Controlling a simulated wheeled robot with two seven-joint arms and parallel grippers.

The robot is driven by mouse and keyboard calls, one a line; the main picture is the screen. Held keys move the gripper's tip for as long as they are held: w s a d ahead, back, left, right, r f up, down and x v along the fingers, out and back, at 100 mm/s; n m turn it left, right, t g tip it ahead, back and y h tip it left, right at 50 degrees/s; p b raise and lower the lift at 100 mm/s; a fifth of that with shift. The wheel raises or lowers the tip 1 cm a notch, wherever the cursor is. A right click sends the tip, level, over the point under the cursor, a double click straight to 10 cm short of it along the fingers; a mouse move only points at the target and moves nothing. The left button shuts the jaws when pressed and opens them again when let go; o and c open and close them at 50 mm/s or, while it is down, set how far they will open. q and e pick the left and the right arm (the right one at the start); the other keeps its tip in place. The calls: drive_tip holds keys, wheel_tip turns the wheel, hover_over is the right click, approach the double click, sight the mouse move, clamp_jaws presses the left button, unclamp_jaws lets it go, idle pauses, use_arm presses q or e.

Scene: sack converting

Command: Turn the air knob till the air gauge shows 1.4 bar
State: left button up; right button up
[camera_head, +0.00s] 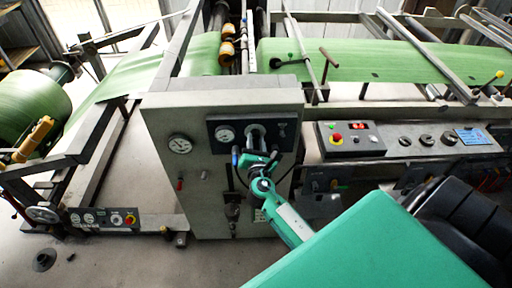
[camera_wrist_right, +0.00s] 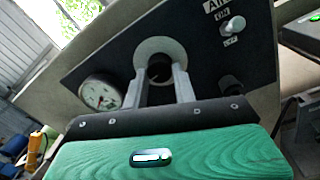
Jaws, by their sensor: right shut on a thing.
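The air knob (camera_wrist_right: 160,66) is a round knob with a pale rim and dark centre on a dark panel. My right gripper (camera_wrist_right: 160,84) is shut on it, one finger on each side. In the head view the right gripper (camera_head: 256,146) reaches the panel from below and partly hides the knob. The air gauge (camera_wrist_right: 101,93) is a white dial left of the knob; it also shows in the head view (camera_head: 225,134). Its needle is too small and blurred to read. My left gripper is not in view.
A toggle switch (camera_wrist_right: 233,25) under an AIR label sits right of the knob. A second gauge (camera_head: 180,144) is on the grey cabinet (camera_head: 160,110). A control console (camera_head: 400,140) with a red button stands at right. Green sheet (camera_head: 345,62) runs behind.

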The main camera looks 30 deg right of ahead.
drive_tip(key=m+b, duration=0.3)
drive_tip(key=m, duration=0.1)
drive_tip(key=shift+f, duration=0.25)
drive_tip(key=m+b, duration=0.2)
drive_tip(key=m, duration=0.1)
drive_tip(key=shift+a+m+b, duration=0.1)
drive_tip(key=shift+m+b, duration=0.2)
drive_tip(key=shift+b, duration=0.05)
drive_tip(key=m+b, duration=0.3)
drive_tip(key=m, duration=0.1)
drive_tip(key=shift+r+m+h, duration=0.15)
drive_tip(key=shift+m+h, duration=0.25)
drive_tip(key=o, duration=1)
drive_tip(key=shift+r, duration=0.1)
drive_tip(key=shift+c, duration=0.2)
